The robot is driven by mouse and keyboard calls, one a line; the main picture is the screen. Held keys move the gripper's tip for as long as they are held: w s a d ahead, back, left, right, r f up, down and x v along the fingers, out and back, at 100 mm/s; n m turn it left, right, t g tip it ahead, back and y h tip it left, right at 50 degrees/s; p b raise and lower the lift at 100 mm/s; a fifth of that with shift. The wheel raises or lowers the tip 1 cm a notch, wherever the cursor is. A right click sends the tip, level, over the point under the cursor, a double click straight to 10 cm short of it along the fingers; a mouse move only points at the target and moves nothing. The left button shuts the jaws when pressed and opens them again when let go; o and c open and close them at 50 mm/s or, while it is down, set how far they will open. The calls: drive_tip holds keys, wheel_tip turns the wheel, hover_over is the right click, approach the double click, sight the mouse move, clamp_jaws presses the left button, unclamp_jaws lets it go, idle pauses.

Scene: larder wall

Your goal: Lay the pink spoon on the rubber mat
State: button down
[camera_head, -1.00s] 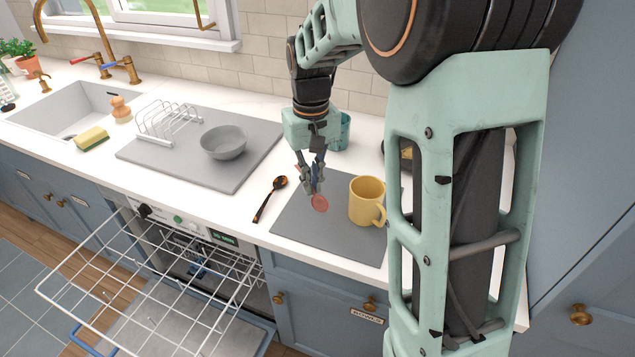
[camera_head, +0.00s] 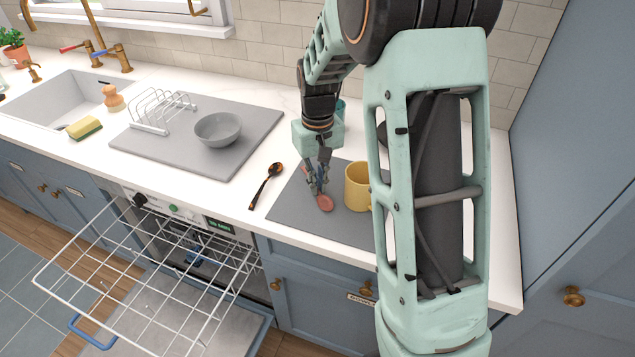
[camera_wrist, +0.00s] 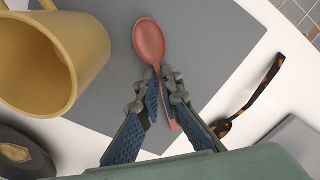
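The pink spoon (camera_head: 325,202) is at my gripper (camera_head: 317,188), low over the grey rubber mat (camera_head: 289,218), left of the yellow mug. In the wrist view the spoon's bowl (camera_wrist: 149,40) points away from my gripper (camera_wrist: 163,88). The fingertips close around its handle, and part of the handle is hidden by the right finger. The mat (camera_wrist: 105,105) fills the ground behind the spoon. I cannot tell whether the bowl touches the mat or hangs just above it.
The yellow mug (camera_head: 355,188) stands on the mat close to the spoon. A dark mottled spoon (camera_head: 265,186) lies on the white counter left of the mat. A grey bowl (camera_head: 217,130) and a white rack (camera_head: 160,108) sit on another grey board. The dishwasher rack (camera_head: 150,285) is pulled out below.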

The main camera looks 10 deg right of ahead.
drive_tip(key=c, duration=2.1)
unclamp_jaws()
wheel_tip(320, 180, up, 12)
drive_tip(key=shift+r+p, duration=0.1)
drive_tip(key=shift+p, duration=0.25)
